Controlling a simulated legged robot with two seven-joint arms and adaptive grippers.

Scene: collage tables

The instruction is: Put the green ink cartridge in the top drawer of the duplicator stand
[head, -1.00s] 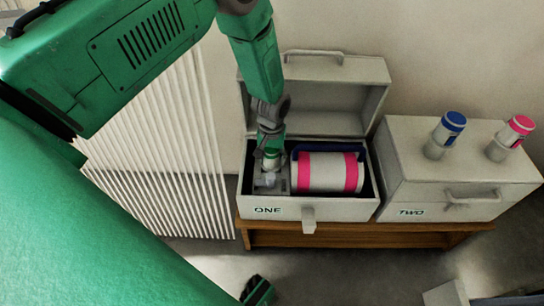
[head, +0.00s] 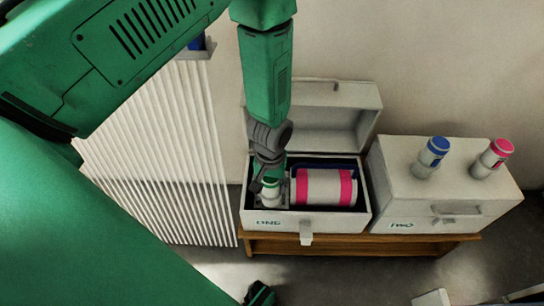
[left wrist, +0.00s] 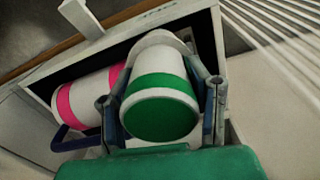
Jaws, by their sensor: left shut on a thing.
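The green ink cartridge (head: 270,192), white with a green cap, is upright at the left end inside the open case marked ONE (head: 290,223). My left gripper (head: 268,178) comes down from above and is shut on it. In the left wrist view, the cartridge (left wrist: 160,110) sits between both fingers, its green end toward the camera. Its lower end is partly hidden, so I cannot tell whether it rests on the case floor. The wooden stand (head: 350,245) is below the cases; I cannot make out a drawer in it.
A white drum with pink bands (head: 325,187) lies beside the cartridge in case ONE. The raised lid (head: 330,105) stands behind. Case TWO (head: 395,190), closed, carries a blue-capped cartridge (head: 432,158) and a pink-capped cartridge (head: 492,160). A ribbed white radiator (head: 165,165) is at left.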

